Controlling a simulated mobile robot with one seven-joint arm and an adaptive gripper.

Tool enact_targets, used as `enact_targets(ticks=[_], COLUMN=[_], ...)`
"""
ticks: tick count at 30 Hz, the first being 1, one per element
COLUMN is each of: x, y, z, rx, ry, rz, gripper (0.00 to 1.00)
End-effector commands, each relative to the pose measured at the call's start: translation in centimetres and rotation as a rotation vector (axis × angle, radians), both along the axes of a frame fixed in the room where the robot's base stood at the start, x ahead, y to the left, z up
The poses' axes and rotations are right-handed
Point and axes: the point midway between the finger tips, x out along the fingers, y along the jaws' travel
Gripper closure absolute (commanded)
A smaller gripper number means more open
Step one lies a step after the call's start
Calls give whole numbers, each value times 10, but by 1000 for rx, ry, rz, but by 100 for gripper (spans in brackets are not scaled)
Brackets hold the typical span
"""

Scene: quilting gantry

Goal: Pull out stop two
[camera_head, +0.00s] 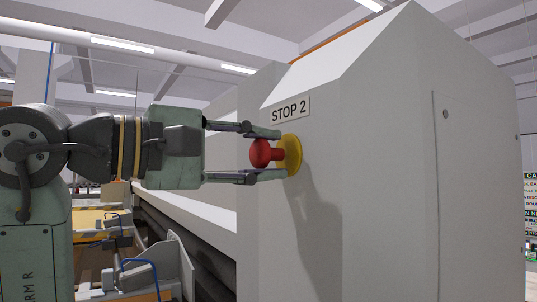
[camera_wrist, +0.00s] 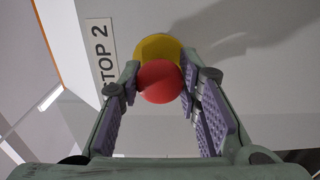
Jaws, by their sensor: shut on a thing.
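The red stop button (camera_head: 261,153) sits on a round yellow base (camera_head: 291,155) on the side of the light grey machine housing. The label STOP 2 (camera_head: 290,108) is just above it. My gripper (camera_head: 270,155) reaches in from the left, with one finger above the button and one below, and is shut on the button. In the wrist view the red button (camera_wrist: 158,82) lies between the fingertips, in front of the yellow base (camera_wrist: 158,47). The label (camera_wrist: 101,55) is to its left there. The exact finger contact is hard to see.
The grey housing (camera_head: 390,170) fills the right side, with a flat panel on its right face. A long pale beam (camera_head: 195,210) runs behind my arm. Machine parts with blue cables (camera_head: 140,272) are at the lower left.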

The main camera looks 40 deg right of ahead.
Motion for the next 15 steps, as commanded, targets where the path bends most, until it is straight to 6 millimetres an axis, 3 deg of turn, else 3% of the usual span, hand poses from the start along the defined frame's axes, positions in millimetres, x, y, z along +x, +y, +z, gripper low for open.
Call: enact_targets(ticks=[4, 5, 15], x=[0, 0, 0], y=[2, 2, 1], z=[0, 0, 0], rx=[0, 0, 0], ry=[-1, -1, -1], rz=[0, 0, 0], gripper=[100, 67, 48])
